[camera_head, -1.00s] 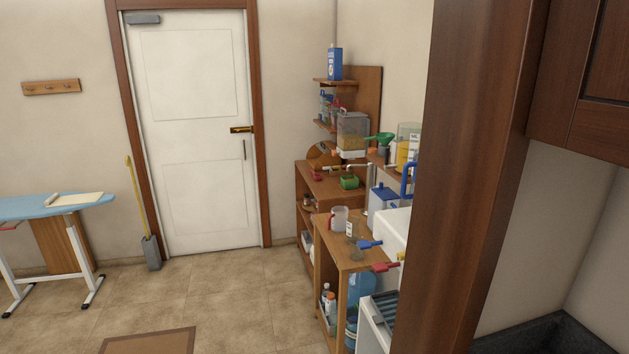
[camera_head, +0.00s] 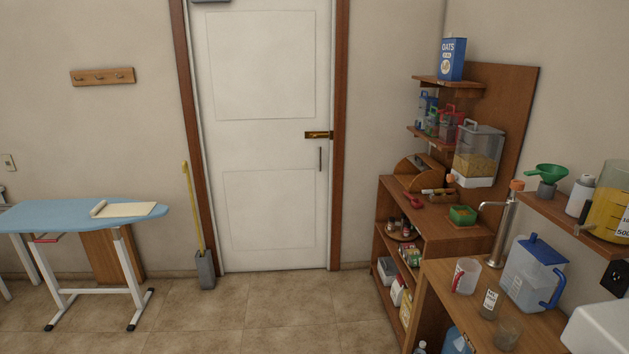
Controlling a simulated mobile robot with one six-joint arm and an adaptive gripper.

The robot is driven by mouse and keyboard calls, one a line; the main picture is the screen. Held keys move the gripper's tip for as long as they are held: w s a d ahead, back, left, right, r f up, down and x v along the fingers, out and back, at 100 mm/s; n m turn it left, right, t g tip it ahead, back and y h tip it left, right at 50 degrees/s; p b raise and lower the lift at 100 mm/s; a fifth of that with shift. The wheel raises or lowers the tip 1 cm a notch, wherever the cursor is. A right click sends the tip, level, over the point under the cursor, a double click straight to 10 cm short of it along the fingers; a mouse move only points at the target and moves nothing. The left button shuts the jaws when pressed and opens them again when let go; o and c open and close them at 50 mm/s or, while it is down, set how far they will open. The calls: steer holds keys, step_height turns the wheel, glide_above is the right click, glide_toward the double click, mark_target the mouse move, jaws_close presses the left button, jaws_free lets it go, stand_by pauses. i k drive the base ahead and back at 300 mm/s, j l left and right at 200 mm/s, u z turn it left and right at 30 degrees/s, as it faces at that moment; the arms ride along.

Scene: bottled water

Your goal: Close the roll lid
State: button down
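A small wooden box with rounded side panels (camera_head: 422,181) stands on the wooden shelf unit (camera_head: 443,224) to the right of the door. It looks like the box with the roll lid. Its front appears open, but it is too small to tell the lid's exact position. A red object (camera_head: 411,198) and a small board with items (camera_head: 438,193) lie in front of it. My gripper is not in view.
A grain dispenser (camera_head: 478,155) and a green tray (camera_head: 462,215) are right of the box. A counter with a blue-lidded pitcher (camera_head: 531,272) stands nearer at right. An ironing board (camera_head: 75,214) is at left. The floor (camera_head: 270,310) between is clear.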

mark_target(418, 162)
steer(key=i, duration=2)
steer(key=i+z, duration=0.1)
steer(key=i, duration=0.4)
steer(key=i+j+z, duration=0.1)
steer(key=i, duration=0.4)
steer(key=i+j+z, duration=0.1)
steer(key=i, duration=0.35)
steer(key=i+j+z, duration=0.1)
steer(key=i+j, duration=0.15)
steer(key=i, duration=0.25)
steer(key=i+l+z, duration=0.4)
steer(key=i, duration=0.15)
steer(key=i+z, duration=0.4)
steer(key=i, duration=0.15)
